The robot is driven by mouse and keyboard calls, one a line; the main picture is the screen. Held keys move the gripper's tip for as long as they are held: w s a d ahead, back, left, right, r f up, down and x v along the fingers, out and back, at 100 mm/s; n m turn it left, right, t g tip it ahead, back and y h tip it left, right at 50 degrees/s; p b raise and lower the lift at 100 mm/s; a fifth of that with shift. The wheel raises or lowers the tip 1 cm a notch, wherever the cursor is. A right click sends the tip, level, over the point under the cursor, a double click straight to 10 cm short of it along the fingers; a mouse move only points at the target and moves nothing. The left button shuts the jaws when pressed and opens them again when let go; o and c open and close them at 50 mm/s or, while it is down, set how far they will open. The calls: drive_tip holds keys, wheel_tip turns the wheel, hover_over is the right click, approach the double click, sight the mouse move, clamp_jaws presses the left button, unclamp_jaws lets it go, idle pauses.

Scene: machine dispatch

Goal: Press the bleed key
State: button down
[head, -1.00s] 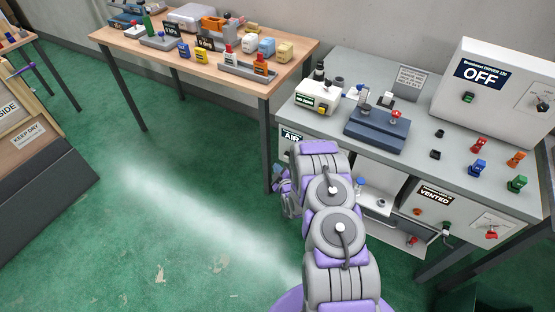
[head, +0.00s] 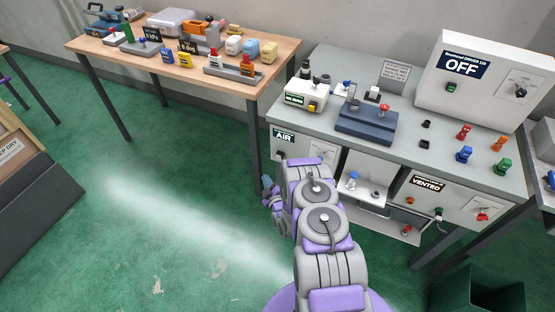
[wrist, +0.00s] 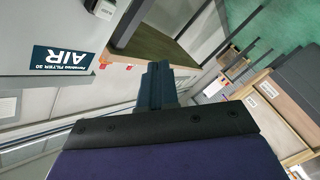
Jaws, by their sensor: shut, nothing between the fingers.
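No key with a readable bleed label shows, so I cannot tell which control it is. The grey bench (head: 398,143) carries a small white unit (head: 307,95) with a yellow button (head: 312,107). Below the bench top are an AIR panel (head: 284,136) and a VENTED panel (head: 425,184) with red and green controls. A blue knob (head: 354,175) stands in the open bay between them. My gripper (head: 268,187) hangs in front of the bench's left end, below its top, touching nothing visible. In the wrist view its fingers (wrist: 157,83) are together and empty, right of the AIR sign (wrist: 60,60).
A white cabinet (head: 487,85) reading OFF stands at the bench's back right. Several coloured knobs and a blue-grey fixture (head: 366,126) occupy the top. A wooden table (head: 110,49) with many parts stands at left. A dark green bin (head: 480,292) is at lower right. Green floor (head: 150,220) is open at left.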

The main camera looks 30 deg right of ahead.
sight(279, 158)
drive_tip(key=w+d+b, duration=0.2)
drive_tip(key=w+d, duration=0.3)
drive_tip(key=d, duration=0.2)
drive_tip(key=shift+w, duration=0.15)
drive_tip(key=shift+d, duration=0.1)
idle(2.0)
drive_tip(key=shift+w+d+r, duration=0.1)
drive_tip(key=shift+w+d, duration=0.1)
drive_tip(key=shift+w+d, duration=0.3)
drive_tip(key=shift+d, duration=0.15)
idle(0.9)
idle(0.3)
drive_tip(key=shift+s+a+p, duration=0.45)
drive_tip(key=shift+s+a, duration=0.1)
drive_tip(key=shift+a, duration=0.2)
